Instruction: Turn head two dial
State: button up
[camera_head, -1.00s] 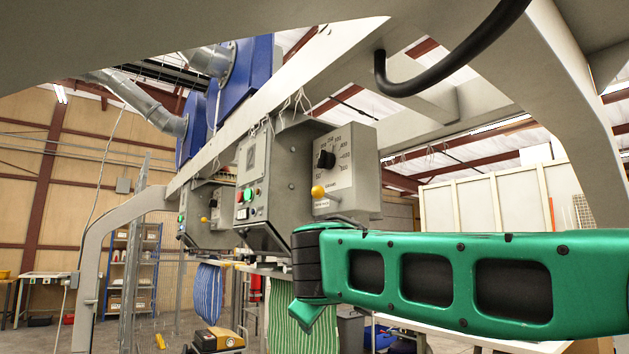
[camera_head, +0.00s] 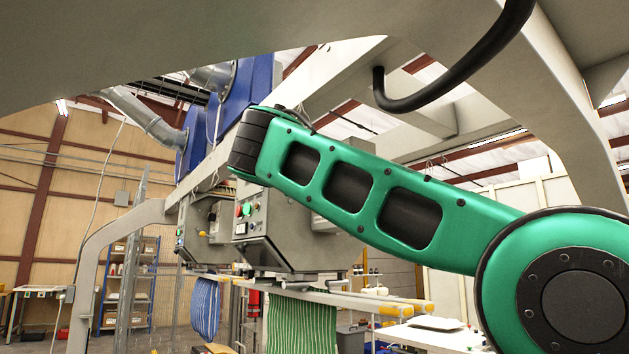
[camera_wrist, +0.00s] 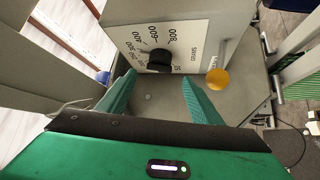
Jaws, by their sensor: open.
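The black dial (camera_wrist: 158,60) sits on a white numbered plate (camera_wrist: 135,38) on a grey box in the wrist view. My gripper (camera_wrist: 158,78) is open and empty, with its two green fingers apart and pointing at the dial. The fingertips lie to either side of the dial in the picture; I cannot tell how far short of it they are. In the head view the nearer filling head (camera_head: 290,245) is partly covered by my green arm, which hides the dial and my gripper. A farther head (camera_head: 196,240) stands behind it to the left.
A yellow ball-ended lever (camera_wrist: 218,78) sticks out right of the dial, close to my right finger. A green striped pillow cover (camera_head: 302,322) hangs below the nearer head and a blue striped one (camera_head: 206,308) farther left. A grey beam (camera_head: 325,80) runs above my arm.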

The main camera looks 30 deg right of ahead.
jog(key=shift+x, duration=2.7)
jog(key=shift+c, duration=0.3)
jog(key=c, duration=1)
